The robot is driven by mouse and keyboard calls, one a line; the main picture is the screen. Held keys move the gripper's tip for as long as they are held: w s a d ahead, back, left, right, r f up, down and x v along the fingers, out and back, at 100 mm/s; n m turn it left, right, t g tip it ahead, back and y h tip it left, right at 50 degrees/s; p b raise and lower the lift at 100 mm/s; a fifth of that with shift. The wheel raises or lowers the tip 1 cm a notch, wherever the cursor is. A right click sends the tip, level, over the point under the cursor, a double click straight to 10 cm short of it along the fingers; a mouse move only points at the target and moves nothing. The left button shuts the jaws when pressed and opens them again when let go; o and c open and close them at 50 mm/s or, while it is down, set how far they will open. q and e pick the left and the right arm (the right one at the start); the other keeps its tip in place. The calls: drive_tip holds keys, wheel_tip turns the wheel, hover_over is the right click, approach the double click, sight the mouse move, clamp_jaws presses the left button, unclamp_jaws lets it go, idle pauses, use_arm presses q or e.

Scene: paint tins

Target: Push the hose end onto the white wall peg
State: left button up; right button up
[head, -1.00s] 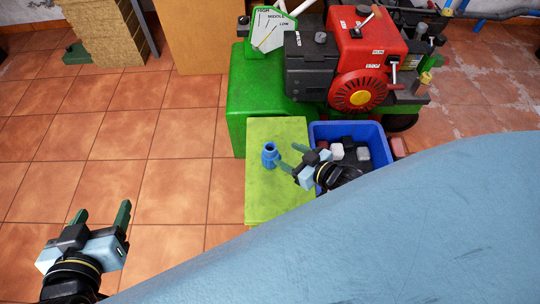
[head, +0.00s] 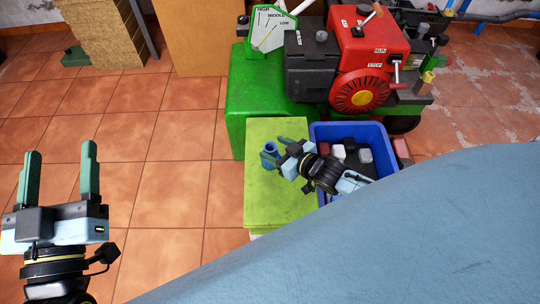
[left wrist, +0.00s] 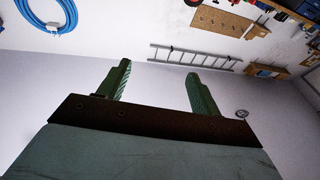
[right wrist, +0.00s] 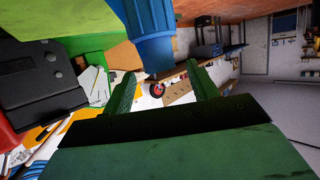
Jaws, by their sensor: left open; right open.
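A blue ribbed fitting (head: 269,155), possibly the hose end, stands upright on a yellow-green block (head: 262,205). My right gripper (head: 294,141) is open beside its right side. In the right wrist view the fitting (right wrist: 152,35) lines up with the gap between the open fingers (right wrist: 161,72); I cannot tell whether it touches them. My left gripper (head: 60,150) is open and empty over the tiled floor at the left. Its fingers (left wrist: 158,69) point towards a pale wall in the left wrist view. I cannot make out the white wall peg.
A blue crate (head: 385,137) with several small blocks stands right of the yellow-green block. A red and black engine (head: 360,55) is behind. My left wrist view shows a coiled blue hose (left wrist: 52,22) and a ladder (left wrist: 190,58).

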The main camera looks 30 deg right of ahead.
sight(271, 147)
drive_tip(key=shift+w+a+f+b, duration=0.2)
drive_tip(key=shift+w+f+b, duration=0.15)
drive_tip(key=shift+w+f, duration=0.05)
drive_tip(key=shift+w+a+f+b, duration=0.2)
drive_tip(key=shift+w+f+b, duration=0.2)
drive_tip(key=shift+w+b, duration=0.2)
drive_tip(key=shift+b+x, duration=0.6)
drive_tip(key=shift+x, duration=0.35)
use_arm(q)
drive_tip(key=s+r+t+h, duration=0.1)
drive_tip(key=s+r+t, duration=0.2)
drive_tip(key=r+t, duration=0.2)
drive_tip(key=shift+s+a+t+h, duration=0.2)
drive_tip(key=shift+a+t+h, duration=0.1)
drive_tip(key=shift+t, duration=0.2)
use_arm(e)
drive_tip(key=shift+w, duration=0.1)
use_arm(q)
drive_tip(key=shift+r, duration=0.1)
use_arm(e)
drive_tip(key=c, duration=1.1)
use_arm(q)
drive_tip(key=shift+d, duration=0.1)
use_arm(e)
drive_tip(key=shift+r, duration=0.2)
